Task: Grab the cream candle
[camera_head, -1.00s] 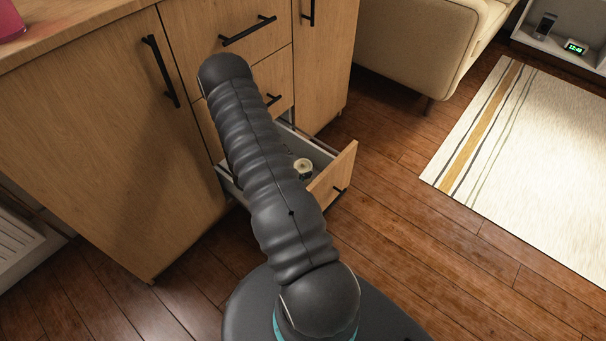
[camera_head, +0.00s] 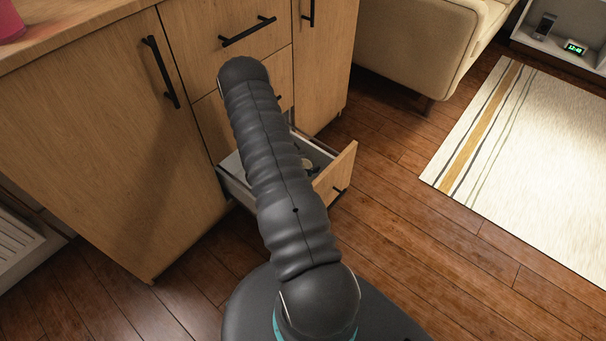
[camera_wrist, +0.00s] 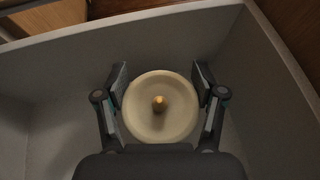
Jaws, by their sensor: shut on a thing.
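The cream candle (camera_wrist: 147,124) is round, with a small yellowish tip at its middle. In the wrist view it sits between the two fingers of my gripper (camera_wrist: 160,100), which are shut on its left and right sides. The candle is inside the open drawer (camera_wrist: 125,35), near a corner of its grey walls. In the head view the open drawer (camera_head: 334,178) is at the bottom of the wooden cabinet, and my arm covers much of it.
The wooden cabinet (camera_head: 110,150) has shut doors and drawers with black bar handles above and beside the open drawer. A beige sofa (camera_head: 400,50) stands behind to the right. A striped rug (camera_head: 540,160) lies at the right. The wooden floor between is clear.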

